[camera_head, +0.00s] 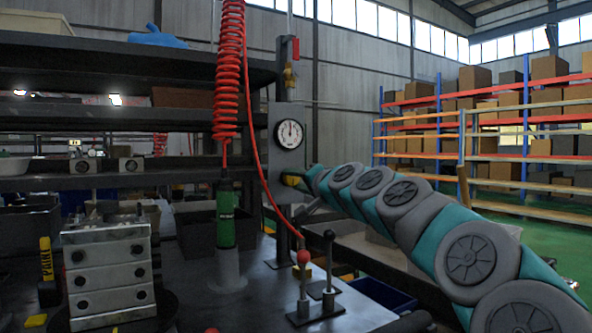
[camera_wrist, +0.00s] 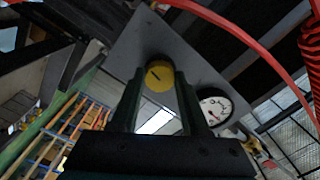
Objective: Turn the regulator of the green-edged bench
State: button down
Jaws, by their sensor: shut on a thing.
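The regulator is a round yellow knob with a dark line across its face (camera_wrist: 160,75), set on a grey plate (camera_wrist: 130,47). My gripper (camera_wrist: 160,80) is shut on the knob, one finger on each side. In the head view a bit of the yellow knob (camera_head: 291,180) shows below the dial gauge (camera_head: 289,134), and my gripper (camera_head: 303,181) reaches it from the right, mostly hidden by my arm. A green edge (camera_wrist: 45,125) shows at the left of the wrist view. The dial gauge also shows in the wrist view (camera_wrist: 215,108), right of the fingers.
A red coiled hose (camera_head: 229,75) hangs left of the plate, with a green-handled tool (camera_head: 226,225) below it. A red-knobbed lever (camera_head: 304,258) and a black-knobbed lever (camera_head: 329,240) stand on the bench beneath my arm. A metal block (camera_head: 108,270) sits at the left.

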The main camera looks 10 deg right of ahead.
jog(key=m+p, duration=0.3)
jog(key=m, duration=0.1)
jog(key=shift+r+p, duration=0.15)
jog(key=shift+p, duration=0.15)
jog(key=shift+m+p, duration=0.9)
jog(key=shift+m, duration=0.4)
jog(key=shift+c, duration=2)
grip_release()
jog(key=v, duration=0.8)
jog(key=shift+b, duration=0.45)
